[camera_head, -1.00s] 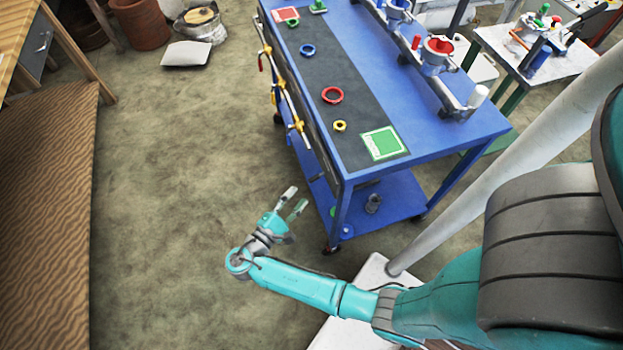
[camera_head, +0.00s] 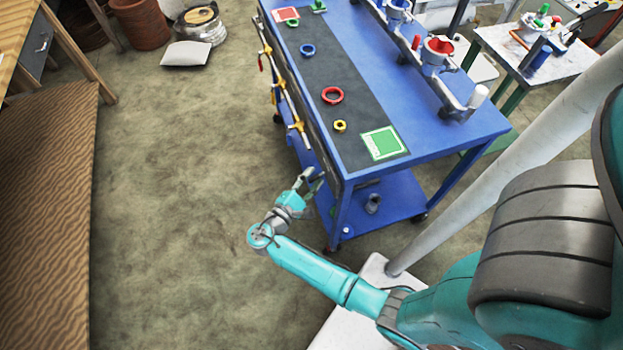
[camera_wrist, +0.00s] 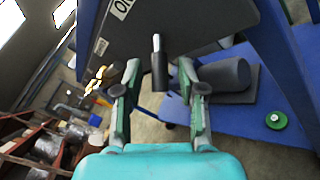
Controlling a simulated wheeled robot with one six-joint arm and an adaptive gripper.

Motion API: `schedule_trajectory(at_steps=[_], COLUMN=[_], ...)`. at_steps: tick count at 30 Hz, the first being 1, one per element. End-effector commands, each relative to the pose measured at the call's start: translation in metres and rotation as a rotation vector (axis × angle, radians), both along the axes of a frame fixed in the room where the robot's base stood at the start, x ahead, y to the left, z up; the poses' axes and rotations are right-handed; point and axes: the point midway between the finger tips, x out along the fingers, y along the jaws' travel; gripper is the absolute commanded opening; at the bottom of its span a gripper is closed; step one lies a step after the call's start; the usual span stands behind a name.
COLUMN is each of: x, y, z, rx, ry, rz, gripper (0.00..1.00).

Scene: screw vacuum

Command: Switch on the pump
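A lever switch (camera_wrist: 157,62) with a light tip and dark base sticks out from a dark panel (camera_wrist: 185,20) in the wrist view. A white label reading "ON" (camera_wrist: 122,8) is on the panel, with a second label (camera_wrist: 100,47) at its left. My gripper (camera_wrist: 158,84) is open, with its two fingers on either side of the lever in the picture; contact cannot be told. In the head view my gripper (camera_head: 313,178) is beside the near-left corner of the blue cart (camera_head: 440,148). A dark grey cylinder (camera_head: 373,203), possibly the pump, is on the cart's lower shelf and also shows in the wrist view (camera_wrist: 225,76).
The cart top holds coloured rings (camera_head: 332,95), a green square (camera_head: 383,142) and a rail of holders (camera_head: 440,85). Yellow valves (camera_head: 298,126) line its left side. The floor (camera_head: 180,190) left of my arm is clear.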

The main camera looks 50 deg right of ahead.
Motion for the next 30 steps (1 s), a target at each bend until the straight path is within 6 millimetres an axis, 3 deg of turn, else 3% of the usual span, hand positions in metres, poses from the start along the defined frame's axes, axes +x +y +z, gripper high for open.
schedule_trajectory(at_steps=[1, 4, 17, 30], x=[0.0, 0.0, 0.0, 0.002], y=[0.0, 0.0, 0.001, 0.004], z=[0.0, 0.0, 0.002, 0.017], rx=[0.0, 0.0, 0.036, 0.303], ry=[0.0, 0.0, -0.025, -0.208], rz=[0.0, 0.0, 0.0, 0.0], gripper=[0.24, 0.0, 0.0, 0.0])
